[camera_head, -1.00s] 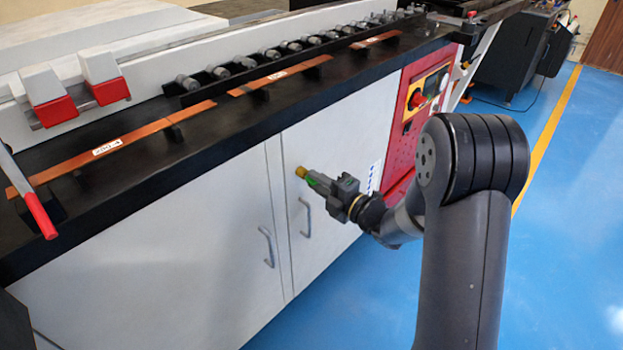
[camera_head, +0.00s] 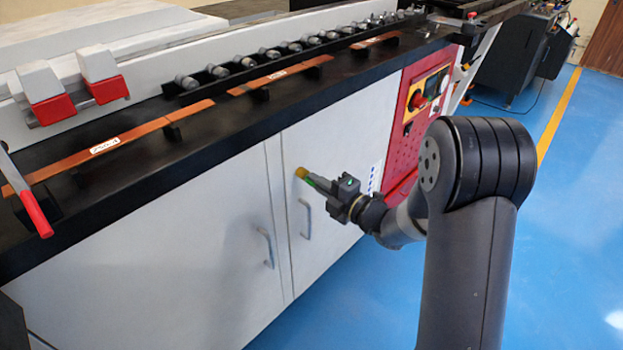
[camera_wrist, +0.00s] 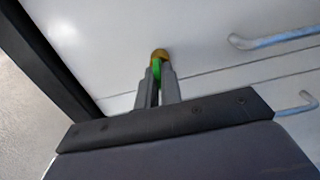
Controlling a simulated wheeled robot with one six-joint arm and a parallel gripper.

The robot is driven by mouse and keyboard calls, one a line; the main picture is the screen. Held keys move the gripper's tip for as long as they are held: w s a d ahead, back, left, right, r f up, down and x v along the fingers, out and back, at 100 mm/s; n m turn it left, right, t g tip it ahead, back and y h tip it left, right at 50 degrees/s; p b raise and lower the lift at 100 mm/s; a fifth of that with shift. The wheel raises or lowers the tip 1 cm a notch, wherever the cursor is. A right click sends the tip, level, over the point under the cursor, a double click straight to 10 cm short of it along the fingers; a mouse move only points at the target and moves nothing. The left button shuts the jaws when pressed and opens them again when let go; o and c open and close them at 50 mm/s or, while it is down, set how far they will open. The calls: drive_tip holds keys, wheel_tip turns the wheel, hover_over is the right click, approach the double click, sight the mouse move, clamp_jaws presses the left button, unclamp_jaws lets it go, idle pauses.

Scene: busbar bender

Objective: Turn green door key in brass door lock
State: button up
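The brass door lock (camera_head: 301,172) is a small round knob on the right white cabinet door, above that door's handle. It also shows in the wrist view (camera_wrist: 160,54), just beyond my fingertips. The green door key (camera_wrist: 156,70) shows as a green strip between my fingers, against the lock. In the head view, a bit of green (camera_head: 312,183) shows beside the fingers. My gripper (camera_head: 316,184) is at the lock, its fingers closed about the key. The key's tip is hidden, so I cannot tell how deep it sits in the lock.
Two grey door handles, left (camera_head: 267,248) and right (camera_head: 306,219), stick out from the doors below the lock. The black worktop edge (camera_head: 150,190) overhangs above. A red control panel (camera_head: 408,130) is to the right. The blue floor (camera_head: 385,290) is clear in front.

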clamp_jaws()
drive_tip(key=n+b, duration=0.5)
drive_tip(key=b, duration=0.5)
drive_tip(key=shift+n, duration=0.4)
drive_tip(key=shift+b, duration=0.3)
